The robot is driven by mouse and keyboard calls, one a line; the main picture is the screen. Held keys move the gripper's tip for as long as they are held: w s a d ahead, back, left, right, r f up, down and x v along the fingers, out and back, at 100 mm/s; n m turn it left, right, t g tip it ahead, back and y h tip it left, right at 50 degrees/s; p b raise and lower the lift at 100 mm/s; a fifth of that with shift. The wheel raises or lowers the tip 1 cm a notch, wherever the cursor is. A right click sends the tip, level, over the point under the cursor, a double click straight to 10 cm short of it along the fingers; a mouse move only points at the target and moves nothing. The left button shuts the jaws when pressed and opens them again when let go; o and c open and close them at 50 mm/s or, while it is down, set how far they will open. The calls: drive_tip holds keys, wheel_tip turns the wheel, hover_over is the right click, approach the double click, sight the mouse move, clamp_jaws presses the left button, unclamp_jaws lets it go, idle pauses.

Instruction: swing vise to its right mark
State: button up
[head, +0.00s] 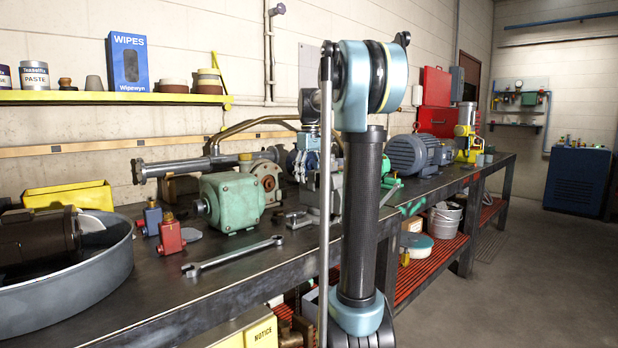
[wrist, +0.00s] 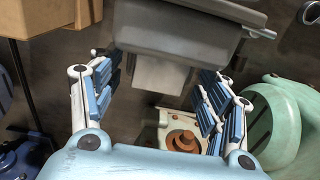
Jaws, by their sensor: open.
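The vise is the grey metal body (wrist: 190,38) at the top of the wrist view, with a narrower block reaching down between my fingers and a bar at its right. In the head view the grey vise (head: 312,184) stands on the bench, largely hidden behind my arm. My gripper (wrist: 161,72) is open, with one blue-padded finger on each side of the vise's narrower block. A gap shows on each side, and I cannot tell whether either finger touches. In the head view my gripper (head: 304,160) is small and partly hidden by my arm. No mark for the vise is discernible.
A green gearbox (head: 233,202) and a cream flanged housing (head: 268,182) stand close left of the vise. A wrench (head: 232,257) lies nearer. A blue-grey motor (head: 410,155) stands to the right. The wall shelf (head: 100,98) runs behind. Open floor lies right.

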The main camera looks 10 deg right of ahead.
drive_tip(key=c, duration=1.5)
drive_tip(key=shift+s+a+n, duration=0.1)
drive_tip(key=shift+n, duration=0.2)
drive_tip(key=shift+s+a+n, duration=0.45)
drive_tip(key=shift+a+n, duration=0.05)
drive_tip(key=shift+n, duration=0.6)
drive_tip(key=shift+s+a+n, duration=0.25)
drive_tip(key=shift+s+n, duration=0.1)
drive_tip(key=shift+n, duration=0.4)
drive_tip(key=shift+s+a+n, duration=0.2)
drive_tip(key=shift+s+n, duration=0.1)
drive_tip(key=shift+n, duration=0.45)
drive_tip(key=shift+s, duration=0.1)
drive_tip(key=o, duration=1.5)
